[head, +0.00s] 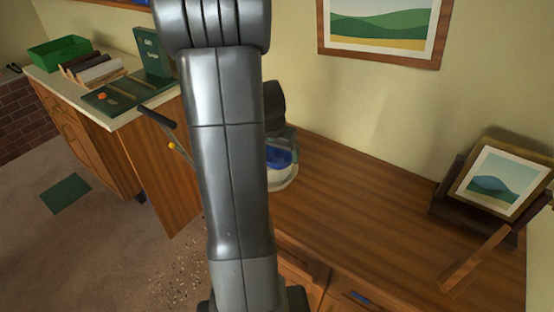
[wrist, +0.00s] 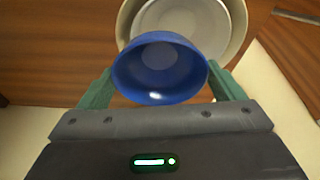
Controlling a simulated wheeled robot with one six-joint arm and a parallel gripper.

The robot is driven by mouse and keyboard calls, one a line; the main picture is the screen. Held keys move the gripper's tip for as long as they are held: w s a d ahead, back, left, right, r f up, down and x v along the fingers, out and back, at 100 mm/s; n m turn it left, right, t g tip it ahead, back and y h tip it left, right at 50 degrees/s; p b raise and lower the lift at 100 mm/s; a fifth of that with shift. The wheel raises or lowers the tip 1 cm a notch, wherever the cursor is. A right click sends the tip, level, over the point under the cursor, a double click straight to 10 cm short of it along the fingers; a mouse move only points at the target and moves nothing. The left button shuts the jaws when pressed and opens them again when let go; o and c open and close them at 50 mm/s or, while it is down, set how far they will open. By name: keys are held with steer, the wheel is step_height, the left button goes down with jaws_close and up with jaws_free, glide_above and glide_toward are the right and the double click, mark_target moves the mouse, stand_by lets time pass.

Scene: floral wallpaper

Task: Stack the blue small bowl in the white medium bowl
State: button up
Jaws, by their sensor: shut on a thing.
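The blue small bowl (wrist: 160,92) is between the green fingers of my gripper (wrist: 163,90) in the wrist view. My gripper is shut on it, and its open side faces the camera. In the wrist view the white medium bowl (wrist: 239,45) lies just beyond the blue bowl, which overlaps its near edge in the picture. I cannot tell the height between the two bowls. In the head view the blue bowl (head: 279,158) shows above the white bowl (head: 284,181), and my arm hides the left side of both.
The wooden cabinet top (head: 380,205) is bare to the right of the bowls. A framed picture (head: 500,183) on a dark stand is at its right end. A counter at left holds a green bin (head: 62,53) and other items. A dark thin object (wrist: 297,15) lies right of the bowls.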

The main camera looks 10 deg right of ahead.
mark_target(277, 160)
steer(key=shift+f, duration=1.5)
steer(key=shift+f+b, duration=0.3)
steer(key=shift+b, duration=0.1)
steer(key=o, duration=0.9)
steer(key=shift+r, duration=0.1)
steer(key=shift+r+p, duration=0.4)
steer(key=shift+p, duration=0.15)
steer(key=v, duration=1.1)
steer(key=shift+s+r, duration=0.1)
steer(key=shift+r, duration=0.2)
